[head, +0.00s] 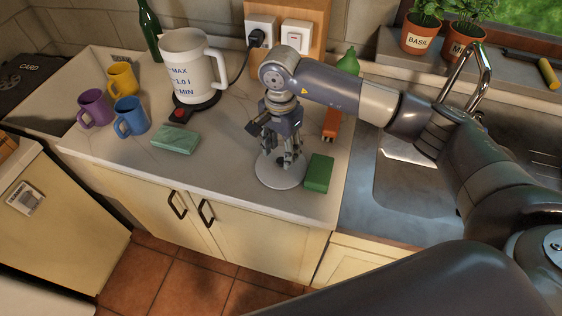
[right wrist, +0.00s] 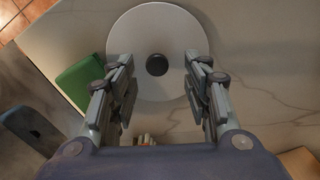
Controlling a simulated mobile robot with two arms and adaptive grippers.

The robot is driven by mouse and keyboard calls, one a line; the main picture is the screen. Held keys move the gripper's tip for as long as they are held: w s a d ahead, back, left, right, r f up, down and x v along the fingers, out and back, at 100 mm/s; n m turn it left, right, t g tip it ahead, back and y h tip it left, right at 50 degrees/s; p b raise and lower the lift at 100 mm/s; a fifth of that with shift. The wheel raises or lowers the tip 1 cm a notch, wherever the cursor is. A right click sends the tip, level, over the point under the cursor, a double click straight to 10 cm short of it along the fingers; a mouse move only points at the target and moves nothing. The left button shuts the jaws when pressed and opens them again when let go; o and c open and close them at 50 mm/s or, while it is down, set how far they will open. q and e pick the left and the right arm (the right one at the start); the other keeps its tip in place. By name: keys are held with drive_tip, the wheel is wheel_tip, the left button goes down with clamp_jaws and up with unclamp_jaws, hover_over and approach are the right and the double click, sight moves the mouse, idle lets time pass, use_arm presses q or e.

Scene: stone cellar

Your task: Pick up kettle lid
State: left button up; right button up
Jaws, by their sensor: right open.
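The kettle lid (head: 278,179) is a flat white-grey disc lying on the worktop, with a dark round knob (right wrist: 157,65) at its centre in the right wrist view. My right gripper (head: 290,164) is right above the lid and points down. In the right wrist view its open fingers (right wrist: 160,72) show on either side of the knob, with clear gaps; I cannot tell their exact height over the lid. The white kettle (head: 188,68) stands lidless on its dark base (head: 198,105) at the back. My left gripper is not in view.
A green sponge block (head: 319,174) lies close beside the lid. An orange item (head: 331,124) and a green bottle (head: 348,62) are behind it. A pale green box (head: 175,139) and coloured mugs (head: 131,117) are to the left. The sink (head: 410,185) is to the right.

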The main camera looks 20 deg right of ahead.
sight(281, 160)
drive_tip(key=f, duration=0.2)
drive_tip(key=f+p, duration=0.1)
drive_tip(key=shift+s, duration=0.25)
drive_tip(key=shift+w+f, duration=0.15)
clamp_jaws()
